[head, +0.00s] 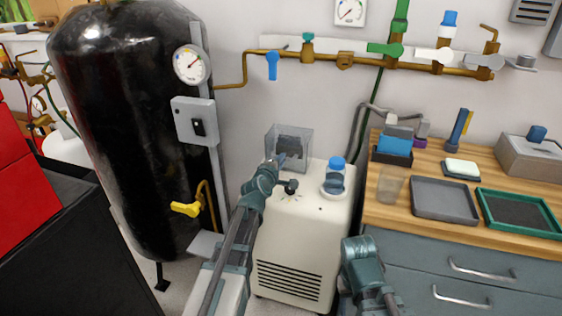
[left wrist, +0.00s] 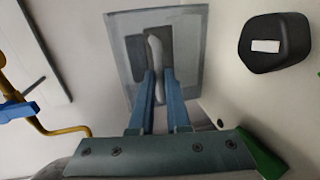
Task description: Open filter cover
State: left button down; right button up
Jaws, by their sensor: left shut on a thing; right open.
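The filter cover (head: 303,136) is a clear box-like cover at the back of the white machine's top, with a dark part inside. In the left wrist view the cover (left wrist: 189,52) is a grey see-through panel with a pale handle (left wrist: 156,52). My left gripper (head: 281,160) is at the front of the cover. In the left wrist view its blue fingers (left wrist: 158,78) are closed on the handle from both sides. My right gripper (head: 357,248) is open and empty at the lower middle, apart from the cover; its fingertips are hard to make out.
The white machine (head: 299,231) carries a black knob (head: 291,186) and a blue-capped jar (head: 334,177) near the cover. A black tank (head: 125,130) stands to the left. A wooden counter (head: 400,213) with trays and a glass beaker (head: 390,184) is to the right.

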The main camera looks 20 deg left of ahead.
dwell(0.4)
pick_arm(q)
jog(key=shift+s+a+f+m+h, duration=0.1)
jog(key=shift+s+a+m+h, duration=0.15)
jog(key=shift+a, duration=0.2)
jog(key=shift+s+a+f+m+h, duration=0.1)
jog(key=shift+s+a+m+h, duration=0.05)
jog(key=shift+a+h, duration=0.25)
jog(key=a+m+h, duration=0.1)
jog(key=a+m+g+h, duration=0.1)
jog(key=a+h, duration=0.1)
jog(key=shift+s+a+r, duration=0.15)
jog(key=shift+s+a, duration=0.05)
jog(key=shift+a, duration=0.1)
jog(key=shift+s+a+m+h, duration=0.2)
jog(key=shift+a+m+h, duration=0.55)
jog(key=shift+a+m, duration=0.05)
jog(key=shift+d, duration=0.1)
jog(key=c, duration=0.9)
grip_release()
